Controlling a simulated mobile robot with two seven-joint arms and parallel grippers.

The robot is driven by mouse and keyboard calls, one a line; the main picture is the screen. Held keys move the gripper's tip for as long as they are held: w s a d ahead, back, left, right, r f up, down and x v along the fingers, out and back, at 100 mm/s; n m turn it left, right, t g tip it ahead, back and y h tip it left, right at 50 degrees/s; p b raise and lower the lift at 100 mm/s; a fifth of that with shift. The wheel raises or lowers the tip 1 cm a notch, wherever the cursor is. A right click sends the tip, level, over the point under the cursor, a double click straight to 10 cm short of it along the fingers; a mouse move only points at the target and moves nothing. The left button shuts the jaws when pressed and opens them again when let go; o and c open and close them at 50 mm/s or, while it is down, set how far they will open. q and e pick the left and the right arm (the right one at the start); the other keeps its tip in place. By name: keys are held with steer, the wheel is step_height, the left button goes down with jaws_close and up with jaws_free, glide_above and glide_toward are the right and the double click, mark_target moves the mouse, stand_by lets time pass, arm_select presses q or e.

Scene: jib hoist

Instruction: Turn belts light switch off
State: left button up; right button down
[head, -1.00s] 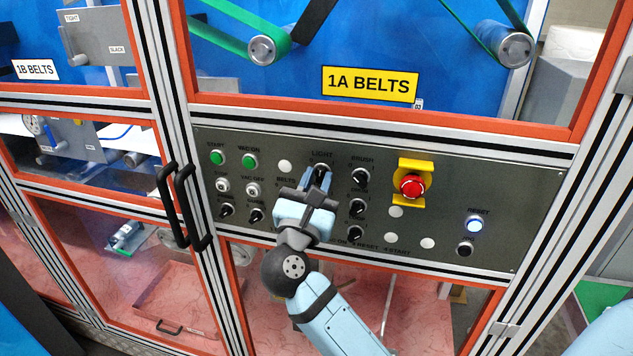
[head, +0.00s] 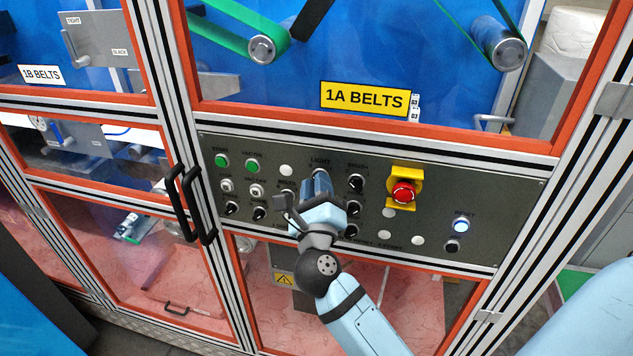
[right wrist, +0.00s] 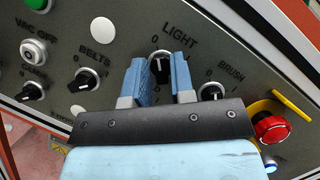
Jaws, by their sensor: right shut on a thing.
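The light switch (right wrist: 161,71) is a black rotary knob with a white mark, under the LIGHT label on the grey control panel (head: 510,205). In the right wrist view it sits between the two blue fingers of my right gripper (right wrist: 159,62). The gripper is shut on the knob, and the knob's white mark looks roughly upright in that view. In the head view my right gripper (head: 318,182) reaches the panel below the LIGHT label and hides most of the switch. My left gripper is not in view.
The belts knob (right wrist: 84,79) and brush knob (right wrist: 213,92) flank the switch closely. A red emergency stop (head: 403,191) on a yellow backing and a lit reset button (head: 461,226) are to the right. Black door handles (head: 183,204) stick out at left.

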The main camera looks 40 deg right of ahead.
mark_target(317, 67)
steer(key=shift+d+r+n+y, duration=0.15)
steer(key=shift+r+n+y, duration=0.2)
steer(key=shift+n, duration=0.35)
steer(key=c, duration=1.2)
jaws_free()
steer(key=shift+c, duration=0.2)
steer(key=shift+o, duration=0.8)
step_height(317, 67, up, 20)
steer(key=shift+w+f, duration=0.15)
steer(key=shift+f, duration=0.05)
